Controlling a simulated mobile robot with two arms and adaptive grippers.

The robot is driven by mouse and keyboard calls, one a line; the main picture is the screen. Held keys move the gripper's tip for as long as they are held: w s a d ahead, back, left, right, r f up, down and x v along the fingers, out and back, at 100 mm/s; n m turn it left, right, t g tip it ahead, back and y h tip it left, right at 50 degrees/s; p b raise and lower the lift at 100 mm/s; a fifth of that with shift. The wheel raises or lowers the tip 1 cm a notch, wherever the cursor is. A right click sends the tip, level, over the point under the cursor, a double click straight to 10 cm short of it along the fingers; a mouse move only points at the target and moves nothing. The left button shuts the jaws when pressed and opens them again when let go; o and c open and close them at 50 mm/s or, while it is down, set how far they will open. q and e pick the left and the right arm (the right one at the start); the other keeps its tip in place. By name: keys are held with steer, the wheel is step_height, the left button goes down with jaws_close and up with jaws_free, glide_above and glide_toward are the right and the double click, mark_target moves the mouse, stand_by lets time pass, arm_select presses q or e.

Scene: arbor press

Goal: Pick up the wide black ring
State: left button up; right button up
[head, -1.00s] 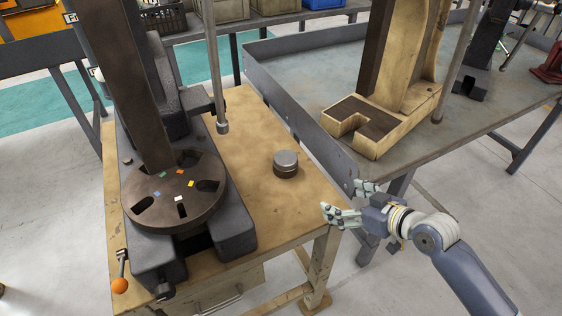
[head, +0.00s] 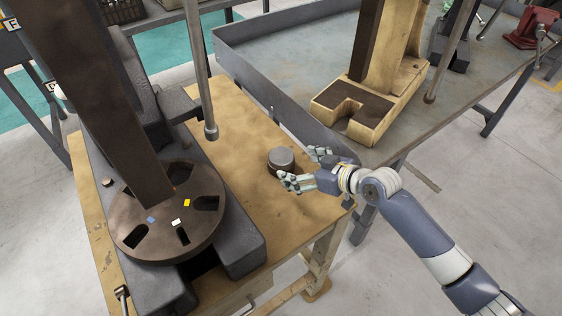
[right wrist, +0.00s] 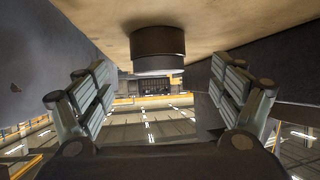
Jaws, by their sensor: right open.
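The wide black ring (head: 282,168) lies on the wooden-topped bench, with a silver round piece (head: 281,157) on top of it. In the right wrist view, which shows the bench upside down, the dark ring (right wrist: 158,41) is against the bench top and the grey piece (right wrist: 158,64) hangs below it. My right gripper (head: 304,168) is open just to the right of the ring, its fingers pointing toward it. In the right wrist view the open fingers (right wrist: 162,82) are spread wide, with the ring ahead between them, not touched. My left gripper is not in view.
The arbor press with its slotted round plate (head: 168,215) and dark ram stands left of the ring. A metal rod (head: 198,80) hangs behind it. A grey metal table (head: 290,55) with a raised edge adjoins the bench on the right. Bare bench top lies in front of the ring.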

mark_target(290, 161)
steer(key=shift+w+a+f, duration=0.2)
steer(key=shift+w+a, duration=0.1)
steer(key=shift+a, duration=0.05)
steer(key=shift+w+a+f, duration=0.1)
steer(key=shift+w+a, duration=0.05)
steer(key=shift+w+a+f+p, duration=0.15)
steer(key=shift+w+a+p, duration=0.2)
steer(key=x, duration=0.3)
steer(key=shift+d+p, duration=0.1)
steer(key=shift+p, duration=0.2)
steer(key=shift+w+a+f, duration=0.3)
steer(key=shift+w+a, duration=0.05)
steer(key=shift+w, duration=0.05)
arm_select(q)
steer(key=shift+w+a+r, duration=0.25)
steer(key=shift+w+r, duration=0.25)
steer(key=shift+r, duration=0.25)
arm_select(e)
steer(key=c, duration=1.3)
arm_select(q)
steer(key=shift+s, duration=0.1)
arm_select(e)
steer(key=shift+w+r, duration=0.1)
steer(key=shift+r, duration=0.05)
steer(key=shift+c, duration=1.3)
